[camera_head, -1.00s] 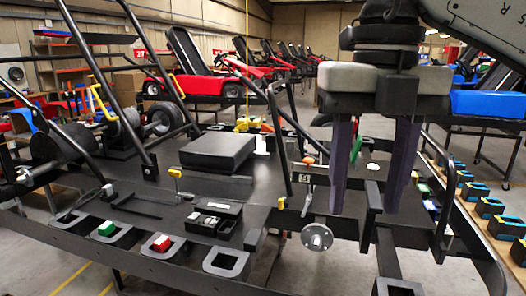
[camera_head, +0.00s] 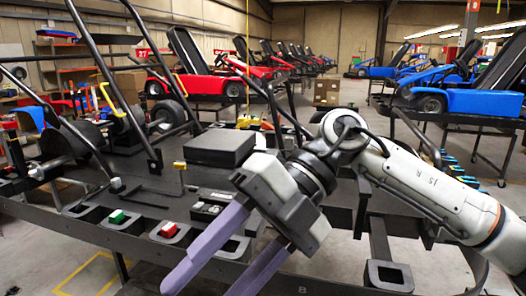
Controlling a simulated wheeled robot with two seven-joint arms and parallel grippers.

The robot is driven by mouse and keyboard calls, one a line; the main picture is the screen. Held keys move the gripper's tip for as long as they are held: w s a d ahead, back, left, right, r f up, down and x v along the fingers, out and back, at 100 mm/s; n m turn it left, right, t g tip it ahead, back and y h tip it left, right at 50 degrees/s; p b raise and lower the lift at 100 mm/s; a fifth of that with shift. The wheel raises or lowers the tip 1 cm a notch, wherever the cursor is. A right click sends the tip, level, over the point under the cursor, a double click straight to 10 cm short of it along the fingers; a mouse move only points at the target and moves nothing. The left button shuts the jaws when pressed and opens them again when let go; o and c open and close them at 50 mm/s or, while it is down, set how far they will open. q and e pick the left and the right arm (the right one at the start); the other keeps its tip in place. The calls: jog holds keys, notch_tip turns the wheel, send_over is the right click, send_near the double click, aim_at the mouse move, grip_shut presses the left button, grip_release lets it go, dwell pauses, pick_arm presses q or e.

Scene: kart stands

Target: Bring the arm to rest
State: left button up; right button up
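My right arm (camera_head: 430,190) comes in from the right edge and reaches across the front of the kart stand (camera_head: 120,250). Its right gripper (camera_head: 202,288) points down and left, tilted, with two long purple fingers. The fingers are apart with nothing between them, so it is open and empty. The fingertips are near the bottom edge of the view, in front of the stand's front rail. The gripper and arm hide part of the stand's middle and right side. My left gripper is not in view.
A black box (camera_head: 220,147) lies on the stand. Black holders along the front hold a green block (camera_head: 117,216) and a red block (camera_head: 169,230). An empty black holder (camera_head: 388,275) is at the lower right. Red karts (camera_head: 205,85) and a blue kart (camera_head: 470,100) stand behind.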

jog(key=s+a+r+g+y, duration=0.1)
jog(key=a+r+g+y, duration=0.1)
jog(key=a+y, duration=0.25)
jog(key=w+d+f+m+t+y, duration=0.2)
jog(key=w+d+m+t+y, duration=0.1)
jog(key=w+m+t+y, duration=0.95)
jog(key=w+d+f+m+t+h, duration=0.2)
jog(key=d+f+m+t+h, duration=0.4)
jog(key=f+m, duration=0.4)
jog(key=w+d+f+m+t+h, duration=0.1)
jog(key=d+f+m+t+h, duration=0.3)
jog(key=f+m+t+h, duration=0.5)
jog(key=s+d+f+m+g+h, duration=0.2)
jog(key=s+d+f+h, duration=0.15)
jog(key=f, duration=0.45)
jog(key=s+d+f+m+g+h, duration=0.3)
jog(key=d+f, duration=0.1)
jog(key=f, duration=0.5)
jog(key=s+d+f+g+h, duration=0.1)
jog(key=s+d+f+g, duration=0.1)
jog(key=s+f, duration=0.4)
jog(key=s+d+f+m+g+h, duration=0.1)
jog(key=s+d+f+g, duration=0.2)
jog(key=s+f, duration=0.4)
jog(key=shift+s+d+f, duration=0.3)
jog(key=shift+s+d, duration=0.5)
jog(key=shift+s, duration=0.3)
jog(key=shift+m, duration=0.25)
jog(key=shift+c, duration=0.2)
